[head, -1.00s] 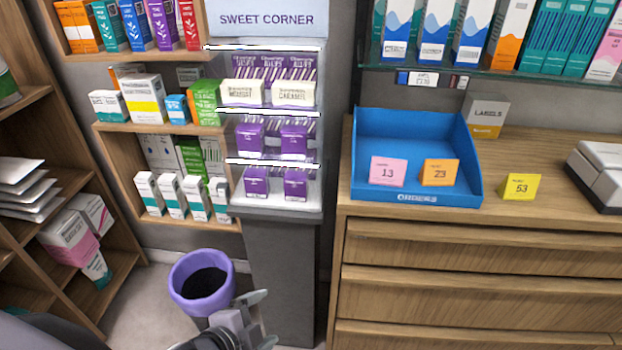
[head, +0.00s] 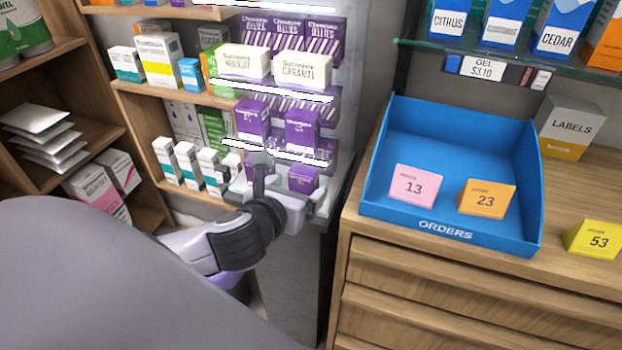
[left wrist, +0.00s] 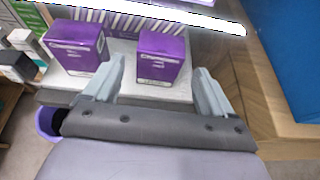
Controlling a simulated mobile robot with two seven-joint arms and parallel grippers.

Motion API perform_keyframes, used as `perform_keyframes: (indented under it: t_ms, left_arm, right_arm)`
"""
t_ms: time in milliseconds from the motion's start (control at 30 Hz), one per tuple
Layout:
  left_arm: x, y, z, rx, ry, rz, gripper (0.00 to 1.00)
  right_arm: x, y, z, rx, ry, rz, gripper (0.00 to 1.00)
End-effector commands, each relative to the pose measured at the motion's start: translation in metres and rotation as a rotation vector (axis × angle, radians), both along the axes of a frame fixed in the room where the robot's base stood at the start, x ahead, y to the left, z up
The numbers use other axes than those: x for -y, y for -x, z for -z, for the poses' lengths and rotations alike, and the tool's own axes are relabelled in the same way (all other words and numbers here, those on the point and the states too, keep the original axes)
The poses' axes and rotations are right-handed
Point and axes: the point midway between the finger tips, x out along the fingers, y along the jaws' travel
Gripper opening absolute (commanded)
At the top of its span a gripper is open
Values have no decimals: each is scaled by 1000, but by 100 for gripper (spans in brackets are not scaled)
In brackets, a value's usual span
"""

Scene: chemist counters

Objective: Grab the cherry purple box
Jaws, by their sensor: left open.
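Small purple boxes stand on the shelves of the display stand; I cannot read which is cherry. Two stand on the lowest shelf: the right one (left wrist: 162,56) and the left one (left wrist: 75,48). The right one also shows in the head view (head: 303,179), partly behind my gripper. Two more purple boxes, left (head: 253,118) and right (head: 301,130), stand one shelf up. My left gripper (left wrist: 160,68) is open and empty, facing the lowest shelf, its fingers spread toward either side of the right box. It also shows in the head view (head: 293,190).
A white shelf edge (left wrist: 150,14) runs close above the lowest boxes. Cream boxes (head: 243,64) stand higher on the stand. A blue orders tray (head: 445,232) sits on the wooden counter to the right. A purple bin (left wrist: 47,123) is below left.

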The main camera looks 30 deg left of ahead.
Motion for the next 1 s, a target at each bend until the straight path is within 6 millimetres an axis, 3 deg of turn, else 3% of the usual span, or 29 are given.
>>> perform_keyframes:
  t_ms: [500,833,867,1000]
  left_arm:
    - [-14,-54,19,1,5,-1,85]
    - [-15,-60,22,-1,5,0,85]
    - [-15,-60,22,0,5,0,82]
    - [-15,-60,22,0,5,0,36]
  right_arm:
    - [-2,0,6,-3,-5,-1,43]
    - [-2,0,4,-1,-6,0,43]
    - [-2,0,4,-2,-7,0,43]
    - [-2,0,4,-1,-6,0,43]
